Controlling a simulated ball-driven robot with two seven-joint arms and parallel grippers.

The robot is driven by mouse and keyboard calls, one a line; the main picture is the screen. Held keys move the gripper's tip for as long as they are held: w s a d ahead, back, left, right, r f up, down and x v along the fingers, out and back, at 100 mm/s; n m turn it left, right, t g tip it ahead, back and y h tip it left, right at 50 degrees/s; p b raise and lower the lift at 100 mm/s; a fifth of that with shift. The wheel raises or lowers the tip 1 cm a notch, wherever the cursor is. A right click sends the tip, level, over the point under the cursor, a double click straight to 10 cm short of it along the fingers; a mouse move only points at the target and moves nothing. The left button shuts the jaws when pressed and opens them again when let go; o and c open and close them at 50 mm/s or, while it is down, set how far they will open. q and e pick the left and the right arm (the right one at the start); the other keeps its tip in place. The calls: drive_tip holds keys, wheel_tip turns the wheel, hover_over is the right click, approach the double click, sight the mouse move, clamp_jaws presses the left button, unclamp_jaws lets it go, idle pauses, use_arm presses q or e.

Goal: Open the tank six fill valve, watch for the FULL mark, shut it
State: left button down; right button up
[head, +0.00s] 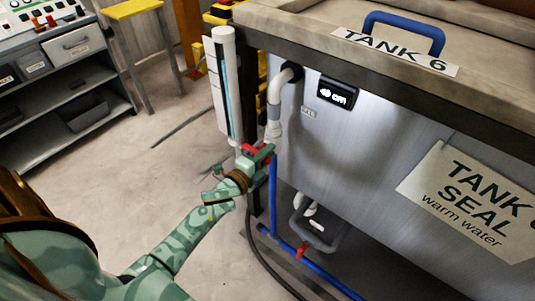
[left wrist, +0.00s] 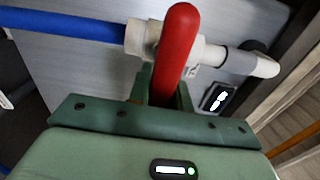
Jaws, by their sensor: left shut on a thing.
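Tank six (head: 340,140) is a grey steel tank at the right of the head view, labelled TANK 6. The red handle (head: 249,150) of its fill valve sits on a white and blue pipe at the tank's left corner. My left gripper (head: 262,156) is shut on the red handle. In the left wrist view the handle (left wrist: 177,50) rises between the jaws, across the white valve body (left wrist: 137,38). A tall white gauge (head: 221,85) with a blue strip stands above; no FULL mark is readable on it. My right gripper is not in view.
A small black display (head: 337,93) on the tank reads in cm, its digits blurred. A blue lower pipe (head: 330,275) with another red handle (head: 302,250) runs under the tank. A yellow step stool (head: 132,9) and grey shelving (head: 50,140) stand left.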

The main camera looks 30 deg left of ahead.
use_arm(q)
drive_tip(key=shift+f, duration=0.15)
drive_tip(key=c, duration=1.3)
unclamp_jaws()
drive_tip(key=shift+s, duration=0.1)
drive_tip(key=s+p, duration=0.1)
drive_tip(key=s, duration=0.4)
drive_tip(key=s+a+p, duration=0.1)
drive_tip(key=s, duration=0.4)
drive_tip(key=s+p, duration=0.1)
drive_tip(key=s, duration=0.5)
drive_tip(key=shift+a, duration=0.15)
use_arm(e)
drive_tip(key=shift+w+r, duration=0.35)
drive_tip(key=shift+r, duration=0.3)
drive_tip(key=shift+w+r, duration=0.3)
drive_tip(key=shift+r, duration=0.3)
